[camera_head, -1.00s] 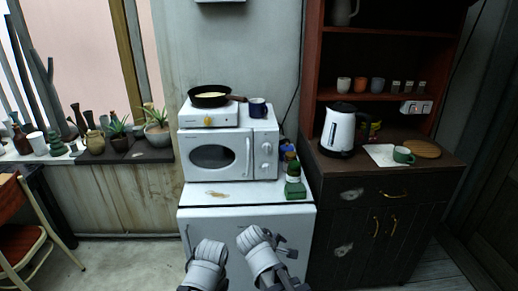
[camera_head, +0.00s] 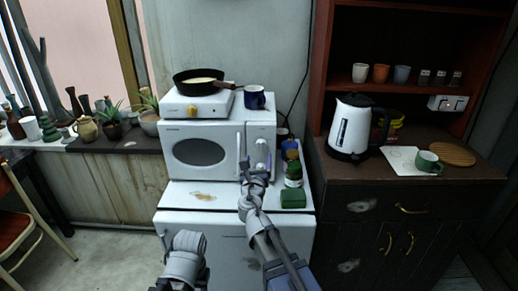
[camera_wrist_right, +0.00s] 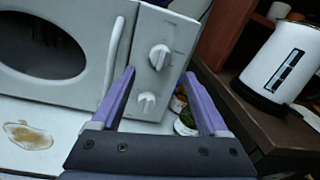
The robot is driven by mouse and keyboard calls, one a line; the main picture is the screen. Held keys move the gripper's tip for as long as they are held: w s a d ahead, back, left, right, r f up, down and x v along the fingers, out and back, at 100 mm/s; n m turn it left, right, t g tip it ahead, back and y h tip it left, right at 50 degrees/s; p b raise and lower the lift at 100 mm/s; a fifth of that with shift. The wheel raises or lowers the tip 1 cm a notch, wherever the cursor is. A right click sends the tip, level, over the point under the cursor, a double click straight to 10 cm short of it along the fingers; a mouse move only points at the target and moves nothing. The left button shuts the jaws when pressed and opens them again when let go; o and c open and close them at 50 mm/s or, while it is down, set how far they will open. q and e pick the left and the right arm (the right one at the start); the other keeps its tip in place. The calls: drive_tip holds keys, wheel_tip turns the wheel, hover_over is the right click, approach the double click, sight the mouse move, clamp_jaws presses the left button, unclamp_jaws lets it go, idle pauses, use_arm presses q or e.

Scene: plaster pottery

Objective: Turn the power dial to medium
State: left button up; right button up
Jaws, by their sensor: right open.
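A white microwave (camera_head: 210,130) stands on a low white cabinet. Its right panel carries an upper white dial (camera_head: 262,143), also seen in the right wrist view (camera_wrist_right: 159,56), and a lower white dial (camera_wrist_right: 146,102). The markings are too small to read, so I cannot tell which is the power dial. My right gripper (camera_wrist_right: 159,75) is open and empty in front of the panel, its purple fingers on either side of the dials in the wrist view. In the head view the right gripper (camera_head: 247,168) hides part of the panel. Of my left arm only a link shows at the bottom.
A vertical handle (camera_wrist_right: 111,55) is left of the panel. A hot plate (camera_head: 197,106) with a pan (camera_head: 203,80) and a blue mug (camera_head: 254,97) are on top. A kettle (camera_head: 350,128) is on the brown cabinet.

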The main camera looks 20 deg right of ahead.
sight(260, 147)
drive_tip(key=x, duration=0.7)
drive_tip(key=shift+w+d+f, duration=0.15)
drive_tip(key=shift+w, duration=0.15)
clamp_jaws()
idle(0.4)
